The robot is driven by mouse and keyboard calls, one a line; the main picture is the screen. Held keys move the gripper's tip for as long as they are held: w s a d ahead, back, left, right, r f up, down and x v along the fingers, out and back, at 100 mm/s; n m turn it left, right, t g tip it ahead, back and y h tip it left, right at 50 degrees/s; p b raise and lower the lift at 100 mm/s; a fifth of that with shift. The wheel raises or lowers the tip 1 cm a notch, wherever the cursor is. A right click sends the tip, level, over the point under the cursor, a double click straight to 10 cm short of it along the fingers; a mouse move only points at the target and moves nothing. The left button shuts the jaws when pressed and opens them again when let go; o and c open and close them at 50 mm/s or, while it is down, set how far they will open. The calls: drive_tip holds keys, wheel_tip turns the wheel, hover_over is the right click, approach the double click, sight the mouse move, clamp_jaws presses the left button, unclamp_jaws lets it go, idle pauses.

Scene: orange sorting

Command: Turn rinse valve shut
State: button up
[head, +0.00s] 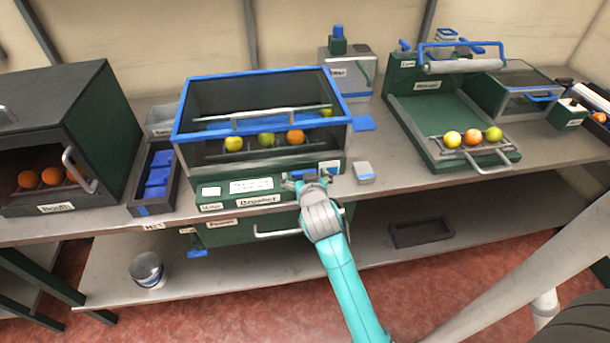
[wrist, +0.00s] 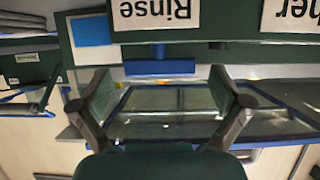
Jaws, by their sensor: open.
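The rinse valve's blue handle (wrist: 158,67) shows in the wrist view as a crosswise bar on a short stem, close to the white "Rinse" label (wrist: 155,14). My gripper (wrist: 162,88) is open. Its two fingers stand apart on either side of the handle's line, with nothing held between them. I cannot tell how near the fingertips are to it in depth. In the head view my gripper (head: 308,179) is at the front panel of the blue-rimmed washer (head: 180,125), at its right end. There the gripper largely hides the valve.
Green, orange and yellow fruits (head: 266,138) sit inside the washer. A small grey box (head: 364,172) stands just right of my gripper. A green tray machine (head: 425,105) with fruits is further right. A dark booth (head: 90,110) stands left.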

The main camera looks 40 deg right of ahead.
drive_tip(key=shift+s+a, duration=0.1)
drive_tip(key=v, duration=1.1)
drive_tip(key=shift+s+a+r, duration=0.2)
drive_tip(key=shift+s, duration=0.05)
drive_tip(key=s+a+f+n+t+y, duration=0.2)
drive_tip(key=s+a+f+n+y, duration=0.3)
drive_tip(key=s+a+f, duration=0.55)
drive_tip(key=s+a+r+n+y, duration=0.1)
drive_tip(key=s+a+r, duration=0.1)
drive_tip(key=s, duration=0.8)
drive_tip(key=s+a+r+n+t+y, duration=0.1)
drive_tip(key=s+a, duration=0.3)
drive_tip(key=s, duration=0.5)
drive_tip(key=shift+s+r+t+y, duration=0.3)
drive_tip(key=shift+s+r+y, duration=0.1)
drive_tip(key=shift+r, duration=0.35)
drive_tip(key=shift+a, duration=0.15)
